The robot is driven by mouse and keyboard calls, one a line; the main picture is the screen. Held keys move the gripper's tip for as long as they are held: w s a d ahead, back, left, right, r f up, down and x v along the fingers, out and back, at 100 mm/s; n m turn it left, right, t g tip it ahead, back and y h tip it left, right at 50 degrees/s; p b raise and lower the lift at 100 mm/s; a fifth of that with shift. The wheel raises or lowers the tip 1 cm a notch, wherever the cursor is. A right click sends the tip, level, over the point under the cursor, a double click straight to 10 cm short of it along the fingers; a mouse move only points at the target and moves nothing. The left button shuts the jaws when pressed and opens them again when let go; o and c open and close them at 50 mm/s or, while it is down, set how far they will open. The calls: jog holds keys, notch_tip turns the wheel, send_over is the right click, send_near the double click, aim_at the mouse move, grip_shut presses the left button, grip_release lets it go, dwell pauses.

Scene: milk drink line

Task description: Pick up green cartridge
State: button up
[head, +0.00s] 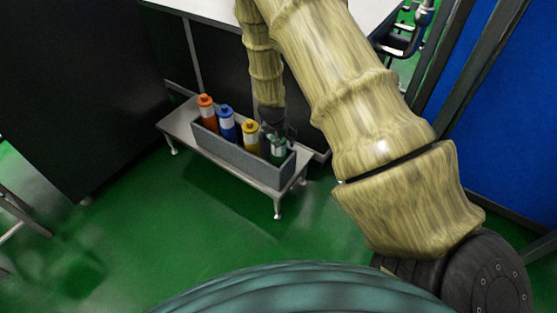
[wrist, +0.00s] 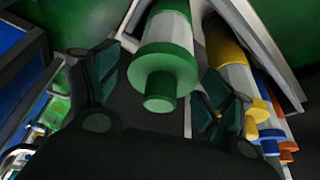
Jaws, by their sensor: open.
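The green cartridge (head: 277,150) stands at the right end of a grey bin in the head view, partly hidden by my gripper. In the wrist view the green cartridge (wrist: 163,60) has a white band and a small green knob pointing toward the camera. My gripper (wrist: 160,92) is open. Its two fingers lie on either side of the cartridge's near end, with visible gaps, and do not appear to touch it. In the head view my gripper (head: 276,128) is right above and around the cartridge's top.
The grey bin (head: 232,152) also holds a yellow cartridge (head: 250,134), a blue one (head: 227,124) and an orange one (head: 206,112) to the left. It stands on a low metal bench (head: 180,127). A dark cabinet (head: 75,90) is at left; a white tabletop (head: 345,15) lies above.

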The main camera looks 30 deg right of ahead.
jog(key=shift+x, duration=1.1)
jog(key=shift+c, duration=0.3)
jog(key=c, duration=1.3)
jog(key=shift+r, duration=0.15)
